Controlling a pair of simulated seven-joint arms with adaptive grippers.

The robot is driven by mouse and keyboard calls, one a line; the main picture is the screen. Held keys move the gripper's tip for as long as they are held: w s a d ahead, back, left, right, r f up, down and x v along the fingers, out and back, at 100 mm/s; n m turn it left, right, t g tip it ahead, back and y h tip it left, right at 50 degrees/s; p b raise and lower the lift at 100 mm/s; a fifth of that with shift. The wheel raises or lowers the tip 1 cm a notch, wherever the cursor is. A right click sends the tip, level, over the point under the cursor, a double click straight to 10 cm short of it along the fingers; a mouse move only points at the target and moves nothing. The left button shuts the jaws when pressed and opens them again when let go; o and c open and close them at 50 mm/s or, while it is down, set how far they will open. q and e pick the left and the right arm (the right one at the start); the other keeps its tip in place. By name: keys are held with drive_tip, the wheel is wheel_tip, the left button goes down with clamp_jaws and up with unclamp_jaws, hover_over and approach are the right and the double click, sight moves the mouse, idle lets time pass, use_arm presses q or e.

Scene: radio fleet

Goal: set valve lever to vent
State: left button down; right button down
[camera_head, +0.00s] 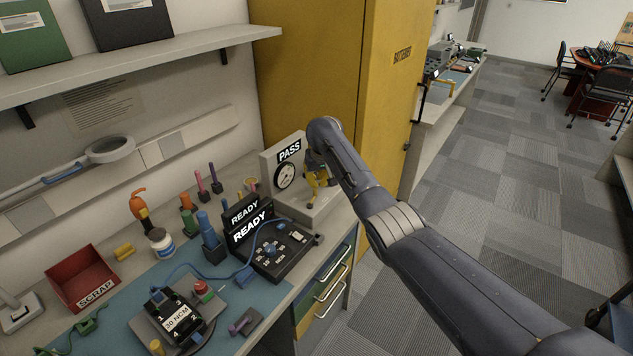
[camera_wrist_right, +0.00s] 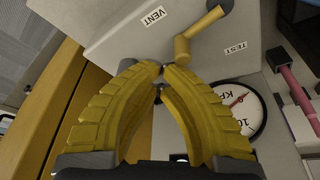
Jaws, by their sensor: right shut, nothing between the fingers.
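The yellow valve lever (camera_wrist_right: 203,24) is on a light grey block in the right wrist view, with an upright post at its near end. It lies between the VENT label (camera_wrist_right: 152,18) on the left and the TEST label (camera_wrist_right: 236,48) on the right. My right gripper (camera_wrist_right: 162,70) is shut and empty, its yellow fingertips meeting close beside the post; I cannot tell whether they touch it. In the head view this gripper (camera_head: 318,180) is over the grey test stand (camera_head: 318,212), and the lever is hard to separate from the yellow fingers. My left gripper is out of view.
A round gauge (camera_head: 285,176) and a PASS sign (camera_head: 289,150) are on the stand's upright panel. A black READY box (camera_head: 275,262) is in front. A yellow cabinet (camera_head: 325,60) rises behind. Tools and a red scrap bin (camera_head: 82,268) occupy the bench's left.

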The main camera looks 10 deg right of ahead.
drive_tip(key=shift+w+r, duration=0.35)
drive_tip(key=shift+w, duration=0.05)
drive_tip(key=shift+r, duration=0.1)
drive_tip(key=shift+r, duration=0.15)
drive_tip(key=v, duration=0.7)
drive_tip(key=shift+s, duration=0.3)
drive_tip(key=shift+a, duration=0.1)
